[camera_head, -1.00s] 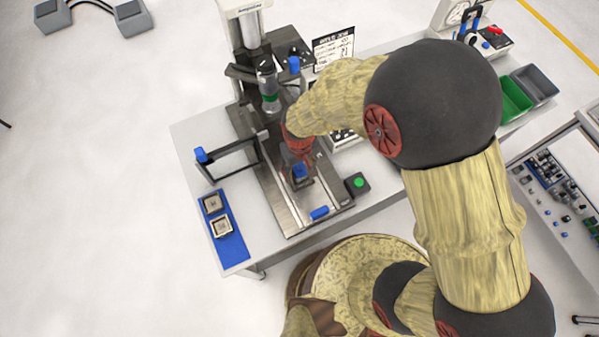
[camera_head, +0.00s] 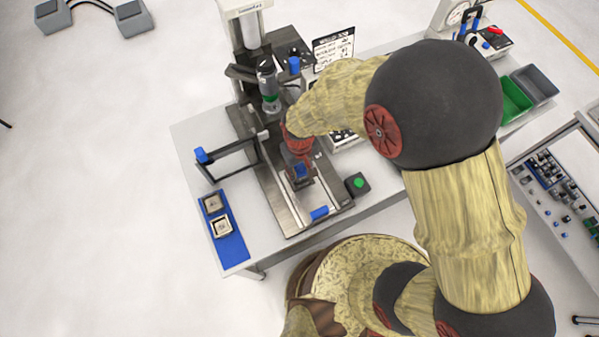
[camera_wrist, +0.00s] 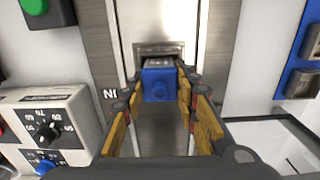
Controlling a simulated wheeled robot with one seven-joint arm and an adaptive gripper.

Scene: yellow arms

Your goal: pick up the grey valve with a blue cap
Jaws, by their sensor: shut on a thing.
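The grey valve with a blue cap (camera_wrist: 160,84) is in the middle of the wrist view. Its blue cap faces the camera and its grey body shows just beyond. My gripper (camera_wrist: 164,95) has its two yellow-sided fingers on either side of the valve, shut on it. My gripper (camera_head: 301,178) is partly hidden there by my arm. Whether the valve still touches the bed is hard to tell.
A blue tray (camera_head: 236,252) with two square parts lies at the table's left. A black frame with a blue knob (camera_head: 201,155) stands left of the bed. A green-button box (camera_head: 358,183) is at right. The machine column (camera_head: 247,40) rises behind.

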